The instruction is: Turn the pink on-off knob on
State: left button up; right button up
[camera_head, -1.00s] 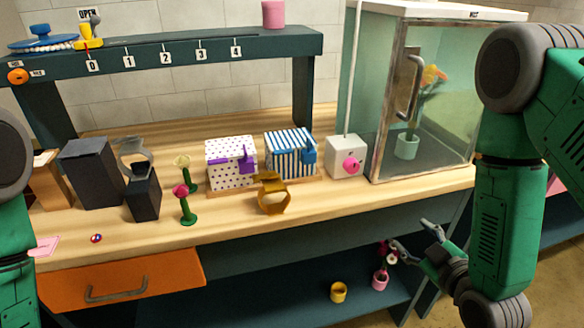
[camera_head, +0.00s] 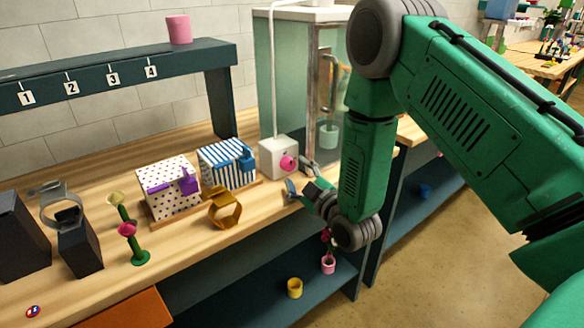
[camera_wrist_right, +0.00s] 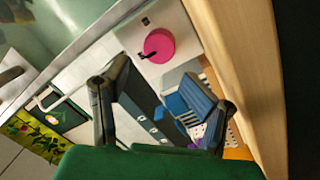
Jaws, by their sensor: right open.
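In the right wrist view the knob (camera_wrist_right: 158,46) shows as a pink disc with a dark mark, on the white box face (camera_wrist_right: 143,30). My right gripper (camera_head: 298,178) is open and empty, in front of and slightly below the knob, apart from it. In the right wrist view its two fingers (camera_wrist_right: 165,97) are spread, with the knob beyond them. My left gripper is not in view.
The glass cabinet (camera_head: 268,75) stands right behind the white box. A yellow pot (camera_head: 295,288) and a pink pot (camera_head: 328,264) are on the lower shelf.

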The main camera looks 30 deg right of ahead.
aim_at(291, 167)
jog(key=w, duration=0.1)
jog(key=w+a, duration=0.1)
jog(key=w, duration=0.1)
jog(key=shift+w+a, duration=0.1)
jog(key=shift+a, duration=0.15)
jog(key=shift+w+d, duration=0.15)
jog(key=shift+w, duration=0.15)
jog(key=d, duration=0.1)
jog(key=d+f, duration=0.1)
jog(key=d, duration=0.1)
jog(key=shift+w+d, duration=0.1)
jog(key=shift+d, duration=0.35)
jog(key=shift+a+r, duration=0.1)
jog(key=shift+a, duration=0.55)
jog(key=c, duration=1.1)
jog(key=shift+w+a+r, duration=0.1)
jog(key=shift+a+r, duration=0.1)
jog(key=shift+a, duration=0.3)
jog(key=shift+c, duration=0.2)
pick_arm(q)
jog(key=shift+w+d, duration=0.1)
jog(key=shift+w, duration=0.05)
pick_arm(e)
jog(key=shift+d, duration=0.35)
